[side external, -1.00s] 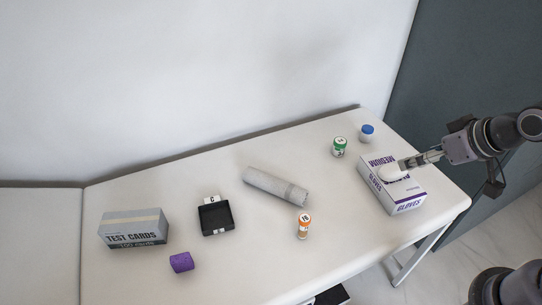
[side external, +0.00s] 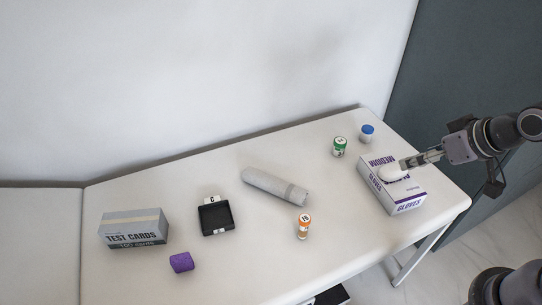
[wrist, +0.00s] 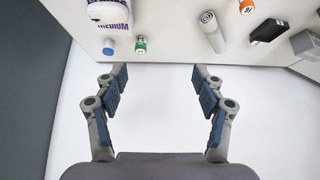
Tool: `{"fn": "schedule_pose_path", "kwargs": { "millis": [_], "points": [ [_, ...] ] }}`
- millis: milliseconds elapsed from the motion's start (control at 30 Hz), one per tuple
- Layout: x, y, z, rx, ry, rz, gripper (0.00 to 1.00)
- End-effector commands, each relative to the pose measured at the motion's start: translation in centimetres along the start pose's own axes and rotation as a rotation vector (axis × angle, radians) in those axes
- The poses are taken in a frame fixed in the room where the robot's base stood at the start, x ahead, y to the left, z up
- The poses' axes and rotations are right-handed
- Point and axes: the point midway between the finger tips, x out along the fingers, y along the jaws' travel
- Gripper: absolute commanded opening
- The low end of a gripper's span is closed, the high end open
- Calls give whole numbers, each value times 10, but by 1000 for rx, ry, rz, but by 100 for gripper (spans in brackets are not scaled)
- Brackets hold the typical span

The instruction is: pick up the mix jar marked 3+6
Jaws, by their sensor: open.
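Three small jars stand on the white couch. The wrist view shows the blue-capped jar (wrist: 108,46), the green-capped jar (wrist: 140,45) and part of the orange-capped jar (wrist: 246,6) beyond my fingers. My gripper (wrist: 158,78) is open and empty. In the side view my gripper (side external: 420,159) appears over the glove box, apart from the jars.
The glove box (side external: 406,196) is at the right end of the couch (side external: 262,265). A grey roll (side external: 275,187) lies mid-couch. A black tray (side external: 215,218), a purple roll (side external: 181,262) and a test card box (side external: 134,229) are at left. A wall (side external: 220,80) stands behind.

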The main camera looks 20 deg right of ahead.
Motion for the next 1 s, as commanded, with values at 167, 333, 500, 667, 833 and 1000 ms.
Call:
{"fn": "schedule_pose_path", "kwargs": {
  "millis": [167,333,500,667,833,1000],
  "points": [
    [0,0,-2,1,-1,0,70],
    [5,3,-21,8,-14,5,70],
    [21,8,-54,22,-41,14,70],
    [45,15,-83,36,-68,23,70],
    [78,23,-110,49,-95,31,70],
    [118,32,-131,64,-123,39,70]
  ]
}}
